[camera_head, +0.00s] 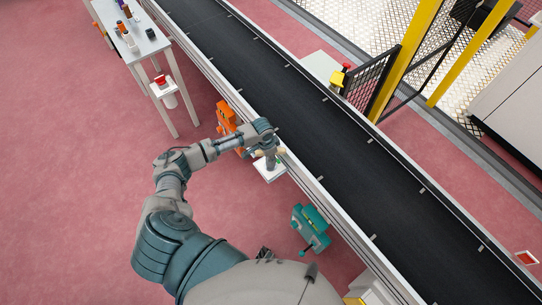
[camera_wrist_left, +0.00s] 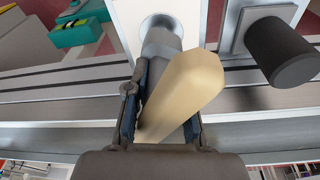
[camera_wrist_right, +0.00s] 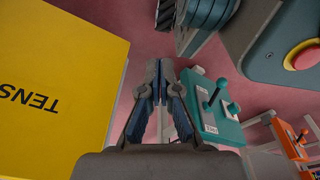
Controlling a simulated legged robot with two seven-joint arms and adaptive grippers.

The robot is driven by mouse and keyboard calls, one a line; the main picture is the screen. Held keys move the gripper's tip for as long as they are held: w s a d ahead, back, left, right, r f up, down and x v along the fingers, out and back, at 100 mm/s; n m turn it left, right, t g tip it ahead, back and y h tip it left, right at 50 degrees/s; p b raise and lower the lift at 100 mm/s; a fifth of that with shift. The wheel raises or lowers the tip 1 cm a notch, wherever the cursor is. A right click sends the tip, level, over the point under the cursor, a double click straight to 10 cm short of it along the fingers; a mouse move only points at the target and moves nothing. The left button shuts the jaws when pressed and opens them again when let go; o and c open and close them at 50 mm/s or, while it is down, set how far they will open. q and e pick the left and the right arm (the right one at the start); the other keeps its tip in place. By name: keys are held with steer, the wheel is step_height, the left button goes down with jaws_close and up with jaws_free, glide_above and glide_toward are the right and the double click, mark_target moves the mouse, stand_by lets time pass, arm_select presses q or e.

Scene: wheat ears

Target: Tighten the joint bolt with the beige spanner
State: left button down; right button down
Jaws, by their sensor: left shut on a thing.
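My left gripper (camera_head: 266,148) is over a small white plate (camera_head: 270,174) at the conveyor's near edge. In the left wrist view its fingers (camera_wrist_left: 162,125) are shut on the beige spanner (camera_wrist_left: 190,85), whose thick pale end points up towards the camera. A grey cylindrical part (camera_wrist_left: 160,44) stands just beyond the spanner in a round socket on the white plate; I cannot tell whether it is the joint bolt or whether the spanner touches it. My right gripper (camera_wrist_right: 160,75) shows in its wrist view with its fingertips together and nothing between them.
A black cylindrical knob (camera_wrist_left: 280,52) stands close right of the spanner. The dark conveyor (camera_head: 300,120) runs diagonally. An orange device (camera_head: 226,117) and a teal device (camera_head: 311,228) stand along its near side. A yellow box (camera_wrist_right: 55,85) is left of my right gripper.

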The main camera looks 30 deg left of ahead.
arm_select(q)
steer(key=shift+r, duration=0.1)
steer(key=shift+f, duration=0.25)
stand_by(0.3)
steer(key=shift+f+b, duration=0.35)
steer(key=shift+f, duration=0.55)
steer(key=shift+r, duration=0.1)
steer(key=shift+r+p, duration=1.7)
steer(key=shift+p, duration=0.45)
step_height(320, 180, up, 4)
steer(key=p, duration=0.4)
steer(key=shift+p, duration=0.4)
